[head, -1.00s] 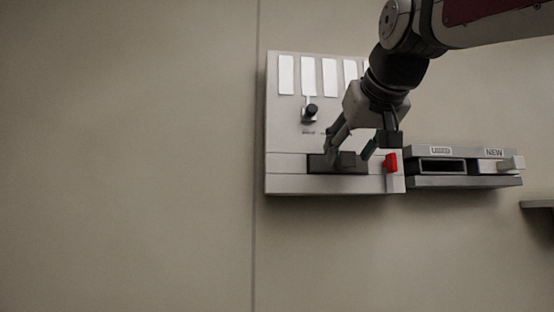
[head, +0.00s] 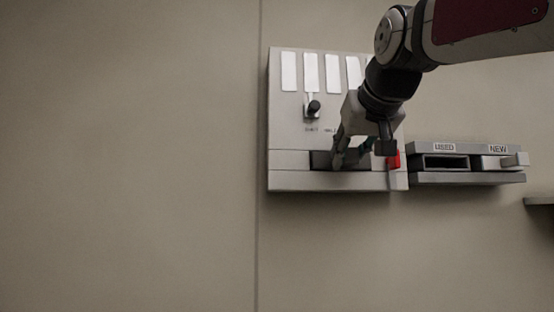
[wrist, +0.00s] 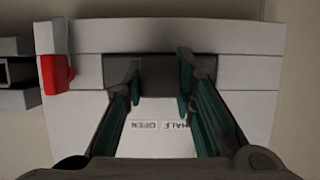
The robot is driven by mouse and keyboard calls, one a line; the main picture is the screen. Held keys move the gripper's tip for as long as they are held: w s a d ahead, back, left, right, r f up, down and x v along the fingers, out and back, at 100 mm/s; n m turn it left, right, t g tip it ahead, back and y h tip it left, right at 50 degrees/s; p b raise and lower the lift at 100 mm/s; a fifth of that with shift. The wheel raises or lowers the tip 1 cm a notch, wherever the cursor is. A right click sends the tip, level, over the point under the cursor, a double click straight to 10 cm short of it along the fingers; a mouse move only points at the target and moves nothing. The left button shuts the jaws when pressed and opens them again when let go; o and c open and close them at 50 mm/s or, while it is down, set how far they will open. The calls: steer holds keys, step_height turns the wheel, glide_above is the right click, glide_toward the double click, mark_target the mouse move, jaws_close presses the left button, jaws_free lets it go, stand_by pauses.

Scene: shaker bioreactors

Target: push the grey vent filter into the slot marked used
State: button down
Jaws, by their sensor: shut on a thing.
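The grey vent filter (wrist: 160,82) sits in a dark recess at the bottom of the white wall panel. It shows as a dark grey block between the fingers in the wrist view. In the head view the fingers largely hide it. My gripper (head: 353,155) is at this recess, with its fingers on either side of the filter and shut on it; the fingertips also show in the wrist view (wrist: 158,75). The slot marked used (head: 445,163) is a dark, empty-looking opening in the grey holder right of the panel.
A red lever (head: 393,160) stands just right of the recess, close to my gripper. A pale filter (head: 513,160) sticks out of the slot marked new. A black knob (head: 313,107) is on the panel (head: 290,125). A shelf edge (head: 540,201) shows at far right.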

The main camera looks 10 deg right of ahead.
steer(key=shift+s, duration=0.35)
steer(key=s, duration=0.6)
steer(key=shift+s, duration=0.35)
stand_by(2.6)
steer(key=s, duration=0.2)
steer(key=shift+s, duration=0.4)
stand_by(0.6)
